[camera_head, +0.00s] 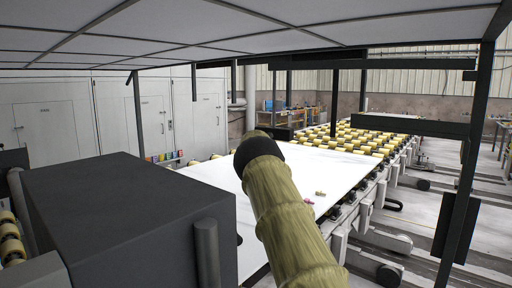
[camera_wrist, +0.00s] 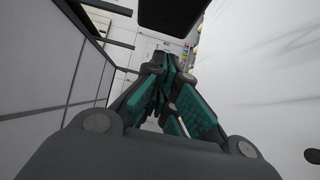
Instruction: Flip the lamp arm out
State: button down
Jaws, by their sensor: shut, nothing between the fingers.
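No part is clearly recognisable as the lamp arm. Dark bars hang under the grey overhead panel (camera_head: 200,35), among them a slanted one at the left (camera_head: 137,112) and a horizontal one at the right (camera_head: 408,128); I cannot tell whether either is the lamp arm. My gripper (camera_wrist: 162,68) shows in the wrist view, its teal-padded fingers shut and empty. It points toward the white cabinets, with the white slab (camera_wrist: 270,75) to its right. In the head view my tan-sleeved arm hides the gripper.
The white slab (camera_head: 215,178) lies on a conveyor with yellow rollers (camera_head: 365,138) behind it. Small bits (camera_head: 320,194) lie on the slab. A large black box (camera_head: 130,215) fills the lower left. A dark post (camera_head: 465,190) stands at the right.

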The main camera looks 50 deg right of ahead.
jog(key=b+v, duration=0.5)
jog(key=v, duration=0.6)
jog(key=shift+w+a+b, duration=0.15)
jog(key=shift+a+b, duration=0.2)
jog(key=shift+b, duration=0.05)
jog(key=shift+w+f, duration=0.1)
